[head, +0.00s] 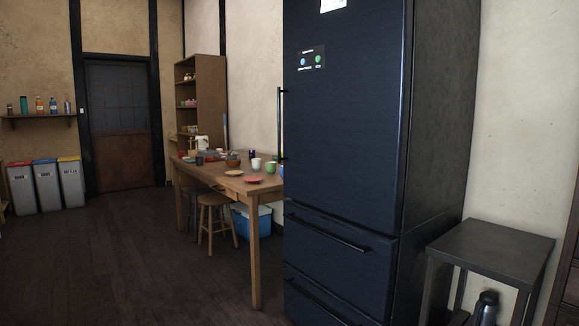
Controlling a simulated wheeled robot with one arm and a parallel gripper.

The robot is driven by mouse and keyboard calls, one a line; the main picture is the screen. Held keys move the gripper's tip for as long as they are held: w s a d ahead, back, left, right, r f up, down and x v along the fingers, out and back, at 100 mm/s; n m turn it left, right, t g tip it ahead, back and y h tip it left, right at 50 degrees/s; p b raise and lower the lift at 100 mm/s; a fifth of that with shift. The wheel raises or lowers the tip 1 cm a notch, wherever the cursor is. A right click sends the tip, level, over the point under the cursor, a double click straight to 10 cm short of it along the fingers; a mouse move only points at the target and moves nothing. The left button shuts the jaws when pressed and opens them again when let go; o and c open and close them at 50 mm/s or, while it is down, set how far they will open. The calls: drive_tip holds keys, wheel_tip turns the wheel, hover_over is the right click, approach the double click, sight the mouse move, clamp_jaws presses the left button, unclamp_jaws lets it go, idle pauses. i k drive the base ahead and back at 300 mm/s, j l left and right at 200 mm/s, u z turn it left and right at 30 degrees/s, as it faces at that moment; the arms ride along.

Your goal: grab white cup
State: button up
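A small white cup (256,164) stands upright on the wooden table (216,178) in the middle distance, left of the fridge. A green cup (271,168) stands just right of it. My gripper is not in view.
A tall dark blue fridge (345,130) stands close in front and cuts off the table's right end. Plates, bowls and other cups share the tabletop. A stool (214,208) and a blue cooler (252,222) are at the table. The dark floor (120,255) at left is clear.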

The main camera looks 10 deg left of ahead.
sight(256, 163)
drive_tip(key=i+j, duration=0.3)
drive_tip(key=j, duration=0.25)
drive_tip(key=i+j, duration=0.3)
drive_tip(key=j, duration=0.2)
drive_tip(key=i+j+u, duration=0.1)
drive_tip(key=i+j, duration=0.2)
drive_tip(key=j, duration=0.25)
drive_tip(key=i+j, duration=0.35)
drive_tip(key=j, duration=0.15)
drive_tip(key=i+j+u, duration=0.1)
drive_tip(key=i+j, duration=0.2)
drive_tip(key=j, duration=0.2)
